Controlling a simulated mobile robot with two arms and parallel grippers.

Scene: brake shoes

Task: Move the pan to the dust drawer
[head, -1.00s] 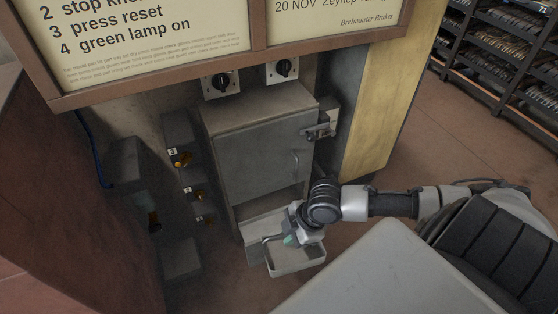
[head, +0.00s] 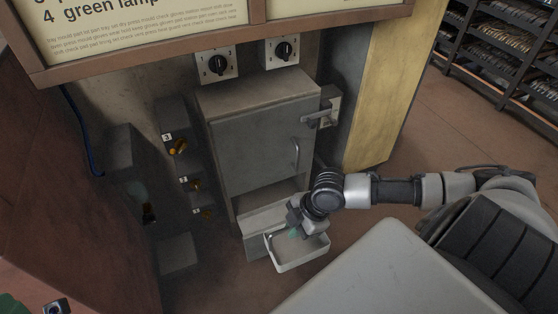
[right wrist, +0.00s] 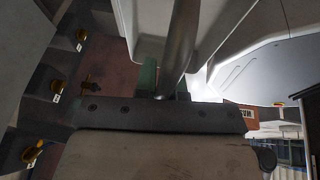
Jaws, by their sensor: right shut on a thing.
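The pan (head: 314,257) is a shallow, pale metal tray with a raised rim. My right gripper (head: 294,232), with green finger pads, is shut on it at its back left side. A curved grey metal bar (right wrist: 184,40) shows by the green pads in the right wrist view; I cannot tell if it is the pan's handle. The pan is in front of the low opening of the grey cabinet. The dust drawer (head: 258,248) seems to be the grey box under that opening, partly hidden by the pan and gripper. A green and grey piece at the lower left edge may be my left gripper.
The grey cabinet door (head: 258,150) is closed, with a latch (head: 322,118) at its right. Numbered yellow knobs (head: 180,146) are on the left. Two black rotary switches (head: 284,50) are above. Shelves (head: 510,60) stand far right. Brown floor lies around the pan.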

